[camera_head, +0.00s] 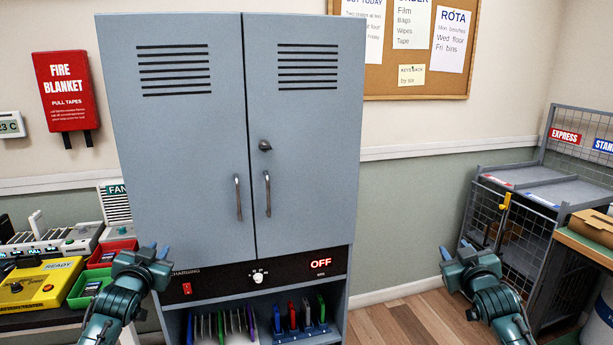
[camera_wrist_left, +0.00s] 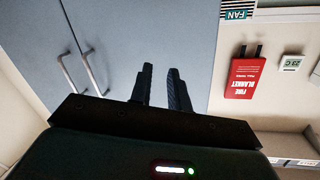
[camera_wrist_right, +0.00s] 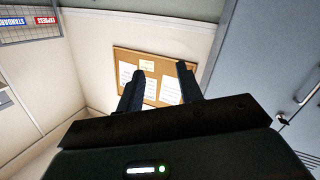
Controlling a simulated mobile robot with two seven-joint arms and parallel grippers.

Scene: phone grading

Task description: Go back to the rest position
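My left gripper (camera_head: 157,249) is raised in front of the lower left of the grey-blue cabinet (camera_head: 180,120). In the left wrist view its two fingers (camera_wrist_left: 160,72) stand a small gap apart with nothing between them. My right gripper (camera_head: 457,250) is raised to the right of the cabinet, in front of the green-grey wall. In the right wrist view its fingers (camera_wrist_right: 158,75) are wider apart and empty. Neither gripper touches anything that I can see.
The cabinet doors are shut; its panel reads OFF (camera_head: 321,264), above a shelf of coloured devices (camera_head: 300,315). A yellow unit (camera_head: 38,283) and red and green trays (camera_head: 92,285) stand at left. A wire cage rack (camera_head: 510,225) and carton (camera_head: 592,227) stand at right.

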